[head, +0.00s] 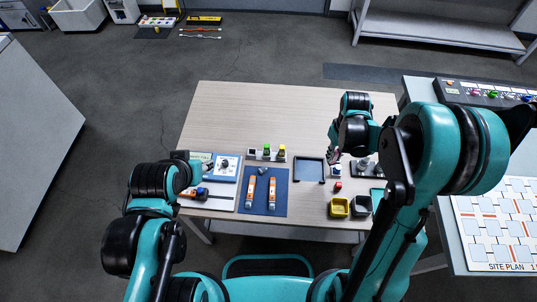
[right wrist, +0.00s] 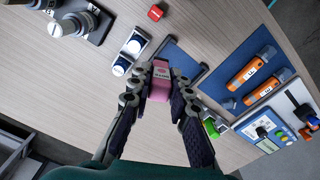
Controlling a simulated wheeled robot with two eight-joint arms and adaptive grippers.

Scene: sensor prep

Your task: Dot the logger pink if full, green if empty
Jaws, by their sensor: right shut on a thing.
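My right gripper (right wrist: 160,76) is shut on a pink block-like piece with a small label (right wrist: 159,88), held above the table. In the head view this gripper (head: 335,160) is right of the dark-rimmed tray (head: 310,182); the pink piece is barely visible there.
A yellow bin (head: 339,207) and dark bin (head: 361,207) stand near the front edge, with a red block (head: 338,187) behind them. The table's back half is clear.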

